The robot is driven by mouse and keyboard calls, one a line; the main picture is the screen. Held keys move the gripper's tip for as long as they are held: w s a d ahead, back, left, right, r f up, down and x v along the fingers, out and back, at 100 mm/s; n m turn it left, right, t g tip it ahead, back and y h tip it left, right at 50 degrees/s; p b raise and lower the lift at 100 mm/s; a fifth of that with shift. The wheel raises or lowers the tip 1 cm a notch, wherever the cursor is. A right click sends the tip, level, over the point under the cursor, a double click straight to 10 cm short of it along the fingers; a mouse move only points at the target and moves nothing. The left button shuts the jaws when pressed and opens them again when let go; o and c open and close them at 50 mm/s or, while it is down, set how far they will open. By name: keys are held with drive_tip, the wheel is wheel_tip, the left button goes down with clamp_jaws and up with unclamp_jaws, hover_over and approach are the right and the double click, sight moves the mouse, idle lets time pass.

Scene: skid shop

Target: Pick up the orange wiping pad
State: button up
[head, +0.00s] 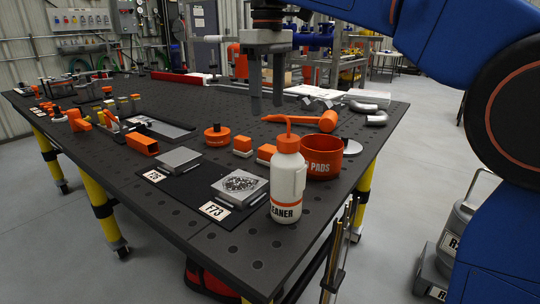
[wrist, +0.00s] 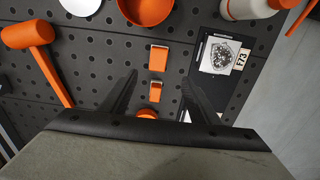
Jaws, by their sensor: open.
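Two small orange pads with white parts lie on the dark perforated table: one (head: 243,147) beside the orange round puck, the other (head: 266,153) nearer the bottle. In the wrist view, the first pad (wrist: 155,92) lies between my fingers, and the other (wrist: 158,57) lies just beyond the fingertips. My gripper (head: 267,101) is open and empty, pointing down above the table, clear of both pads. Its two dark fingers also show in the wrist view (wrist: 160,76). An orange bowl marked PADS (head: 322,158) stands to the right of the pads.
A white cleaner bottle (head: 287,185) stands in front of the bowl. An orange mallet (head: 315,120) lies behind. The orange round puck (head: 217,136) is left of the pads. A dark mat with metal plates (head: 200,187) lies in front.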

hover_over(271, 148)
drive_tip(key=f, duration=0.8)
drive_tip(key=shift+a+f, duration=0.1)
drive_tip(key=shift+a, duration=0.25)
drive_tip(key=shift+d+f, duration=0.15)
drive_tip(key=shift+f, duration=1.2)
drive_tip(key=shift+d+f, duration=0.15)
drive_tip(key=shift+f, duration=1.15)
drive_tip(key=c, duration=1.1)
